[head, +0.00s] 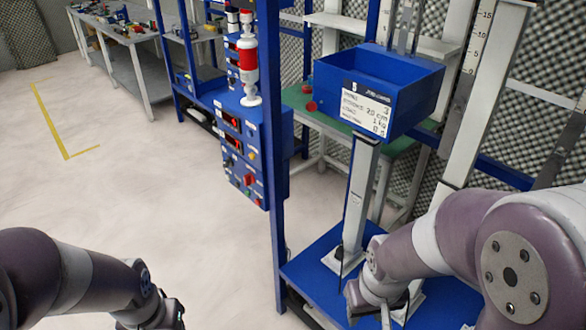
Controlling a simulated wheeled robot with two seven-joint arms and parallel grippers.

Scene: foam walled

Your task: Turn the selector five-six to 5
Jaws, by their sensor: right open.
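A blue control panel (262,140) on a blue post carries small displays, coloured buttons and several rotary knobs, including a red knob (248,179) on its lower part. The markings are too small to read, so I cannot tell which knob is the selector five-six or where it points. My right gripper (366,308) is low in front of the rig's blue base, to the right of and below the panel, and touches no knob. It is open, with its fingers partly hidden. My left gripper (172,314) is at the bottom edge, partly cut off, below and left of the panel.
A blue bin (375,88) with a white label sits on a grey column (358,195) above a blue base plate (320,268). A red and white cylinder (249,62) stands above the panel. A workbench (140,72) is at the back left. The pale floor on the left is clear.

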